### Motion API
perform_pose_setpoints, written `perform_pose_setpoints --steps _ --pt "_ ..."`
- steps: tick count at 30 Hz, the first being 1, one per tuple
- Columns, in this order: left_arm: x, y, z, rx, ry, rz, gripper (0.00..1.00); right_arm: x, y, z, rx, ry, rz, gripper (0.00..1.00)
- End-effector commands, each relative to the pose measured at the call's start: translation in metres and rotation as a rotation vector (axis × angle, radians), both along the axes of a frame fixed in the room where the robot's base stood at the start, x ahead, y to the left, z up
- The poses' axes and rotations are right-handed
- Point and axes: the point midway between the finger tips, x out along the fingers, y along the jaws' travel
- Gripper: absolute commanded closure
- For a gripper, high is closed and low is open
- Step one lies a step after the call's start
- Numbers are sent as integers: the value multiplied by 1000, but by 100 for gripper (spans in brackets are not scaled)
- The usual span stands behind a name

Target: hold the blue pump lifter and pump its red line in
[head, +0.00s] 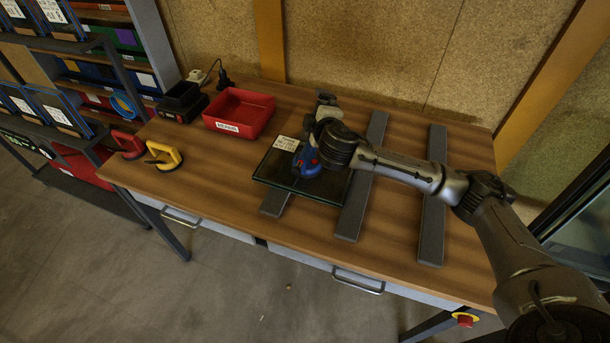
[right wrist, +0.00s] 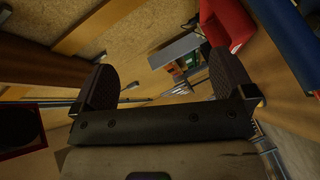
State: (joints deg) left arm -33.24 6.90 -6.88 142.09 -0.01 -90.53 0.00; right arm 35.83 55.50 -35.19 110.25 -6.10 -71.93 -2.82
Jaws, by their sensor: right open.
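The blue pump lifter (head: 307,163) sits on a dark glass pane (head: 328,188), partly hidden behind my right arm's wrist. Its red line cannot be made out at this size. My right gripper (head: 322,110) is just behind and above the lifter in the head view. In the right wrist view my right gripper (right wrist: 160,68) has its fingers wide apart with nothing between them. A large blue surface at the right edge of that view cannot be identified for sure. My left gripper is not in view.
The pane lies on grey padded bars (head: 432,200) on the wooden table. A red bin (head: 240,112), a black charger (head: 182,102), a yellow lifter (head: 163,155) and a red lifter (head: 128,144) are to the left. The table's right part is clear between the bars.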

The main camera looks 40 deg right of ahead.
Motion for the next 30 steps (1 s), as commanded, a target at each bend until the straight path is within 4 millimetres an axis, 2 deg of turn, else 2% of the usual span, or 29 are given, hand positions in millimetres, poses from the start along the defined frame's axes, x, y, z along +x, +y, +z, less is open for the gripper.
perform_pose_setpoints --steps 1,5,9,14,17,20,24,30 --pt "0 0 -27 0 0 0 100 10 -26 -16 -84 -6 5 0" --pt "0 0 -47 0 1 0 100 30 -79 -24 -314 18 78 0" --pt "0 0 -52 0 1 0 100 39 -122 -37 -541 87 195 0" --pt "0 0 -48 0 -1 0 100 40 -152 -64 -776 187 376 0" --pt "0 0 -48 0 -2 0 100 38 -160 -83 -910 230 510 0" --pt "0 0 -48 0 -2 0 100 36 -159 -102 -1035 251 658 0" --pt "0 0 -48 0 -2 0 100 28 -151 -122 -1213 237 870 0" --pt "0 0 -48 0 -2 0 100 8 -129 -135 -1471 115 1162 0"
